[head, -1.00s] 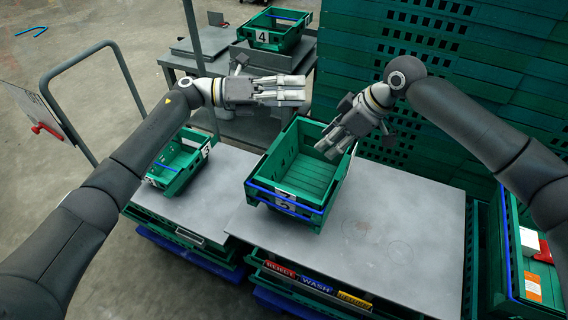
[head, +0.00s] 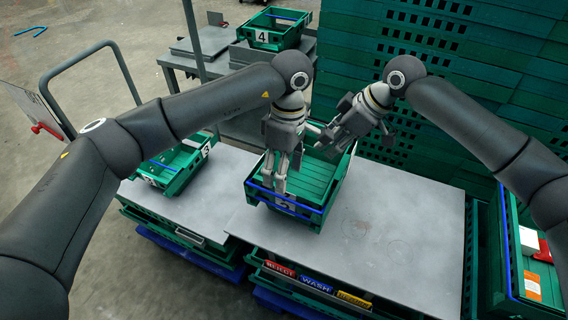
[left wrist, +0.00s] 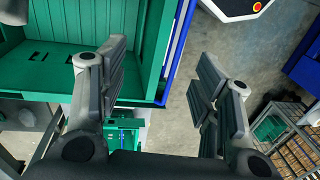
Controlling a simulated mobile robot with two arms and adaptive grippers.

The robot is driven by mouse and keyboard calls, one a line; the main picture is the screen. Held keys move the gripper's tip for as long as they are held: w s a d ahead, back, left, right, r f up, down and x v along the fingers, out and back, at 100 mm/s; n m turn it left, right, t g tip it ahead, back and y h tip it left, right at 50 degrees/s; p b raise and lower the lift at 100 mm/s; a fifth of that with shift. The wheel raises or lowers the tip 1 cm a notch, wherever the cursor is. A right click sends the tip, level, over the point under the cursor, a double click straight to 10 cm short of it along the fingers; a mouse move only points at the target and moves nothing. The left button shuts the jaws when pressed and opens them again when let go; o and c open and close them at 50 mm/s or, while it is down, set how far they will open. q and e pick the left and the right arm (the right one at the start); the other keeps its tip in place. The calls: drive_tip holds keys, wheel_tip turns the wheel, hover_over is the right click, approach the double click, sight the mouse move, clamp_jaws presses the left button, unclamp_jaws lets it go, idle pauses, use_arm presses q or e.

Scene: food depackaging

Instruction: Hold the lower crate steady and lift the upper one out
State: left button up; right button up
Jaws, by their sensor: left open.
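The green crates (head: 320,178) stand nested on the grey table, with blue bars and a white label (head: 284,204) on the near side. They look like one body, and I cannot make out the seam between upper and lower. My left gripper (head: 281,184) is open and points down over the near-left part of the crate. In the left wrist view the crate's wall with its blue bar (left wrist: 178,48) runs between the spread fingers (left wrist: 165,90). My right gripper (head: 326,141) is at the far right rim, its fingers angled over the crate; its grip is unclear.
Crate 4 (head: 272,35) stands on a cart behind. Tall green crate stacks (head: 450,110) close off the back right. The table's right side is clear.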

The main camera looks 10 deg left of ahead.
sight(281, 200)
use_arm(q)
drive_tip(key=f, duration=0.6)
drive_tip(key=s+f, duration=0.1)
drive_tip(key=f, duration=0.2)
drive_tip(key=shift+s+a+f, duration=0.1)
drive_tip(key=shift+a+f, duration=0.05)
drive_tip(key=shift+f, duration=0.1)
clamp_jaws()
unclamp_jaws()
drive_tip(key=r, duration=0.4)
drive_tip(key=w+r, duration=0.1)
drive_tip(key=r, duration=0.7)
drive_tip(key=shift+w+d, duration=0.25)
drive_tip(key=shift+f, duration=0.1)
